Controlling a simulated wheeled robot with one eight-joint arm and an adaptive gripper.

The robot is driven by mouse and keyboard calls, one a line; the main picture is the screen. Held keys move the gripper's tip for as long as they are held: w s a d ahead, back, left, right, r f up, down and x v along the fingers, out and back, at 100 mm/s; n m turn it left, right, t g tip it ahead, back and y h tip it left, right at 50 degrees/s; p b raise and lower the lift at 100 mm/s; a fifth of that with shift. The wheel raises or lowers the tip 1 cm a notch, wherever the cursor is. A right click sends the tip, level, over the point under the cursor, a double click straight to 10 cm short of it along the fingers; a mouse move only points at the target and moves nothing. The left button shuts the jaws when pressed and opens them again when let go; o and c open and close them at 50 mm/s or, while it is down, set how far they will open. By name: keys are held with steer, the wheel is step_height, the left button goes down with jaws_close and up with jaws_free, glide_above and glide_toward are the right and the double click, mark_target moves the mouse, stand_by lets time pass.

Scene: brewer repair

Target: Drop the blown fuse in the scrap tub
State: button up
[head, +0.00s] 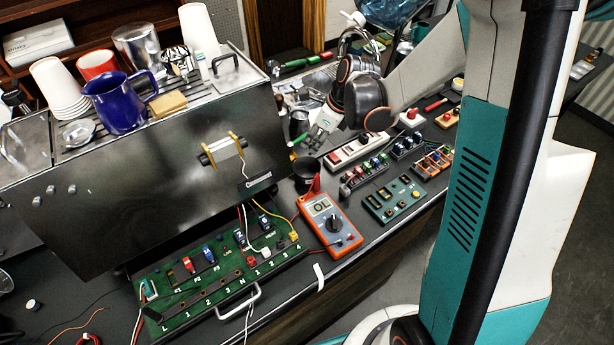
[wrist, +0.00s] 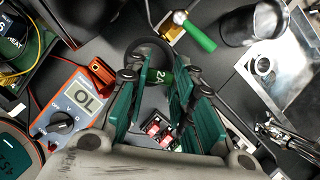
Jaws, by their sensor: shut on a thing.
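My gripper (wrist: 160,76) is shut on a small dark green fuse (wrist: 163,77) marked "2A" in the wrist view. A round black tub (wrist: 140,43), which looks like the scrap tub, lies just beyond the fingertips, partly hidden by the fuse and fingers. In the head view my gripper (head: 320,133) hangs above and slightly right of the black tub (head: 305,168), which stands on the bench beside the brewer. The fuse is too small to make out clearly in the head view. It appears above the tub, apart from the bench.
An orange multimeter (head: 330,222) reading "OL" lies in front of the tub. A green fuse board (head: 215,275) is at front left. The large brewer (head: 150,165) stands left. A power strip (head: 355,150) and fuse racks (head: 365,172) are to the right.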

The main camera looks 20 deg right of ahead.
steer(key=shift+f+b, duration=0.3)
steer(key=shift+f, duration=0.5)
steer(key=o, duration=0.9)
steer(key=shift+r, duration=0.1)
steer(key=v, duration=1.2)
steer(key=shift+a, duration=0.1)
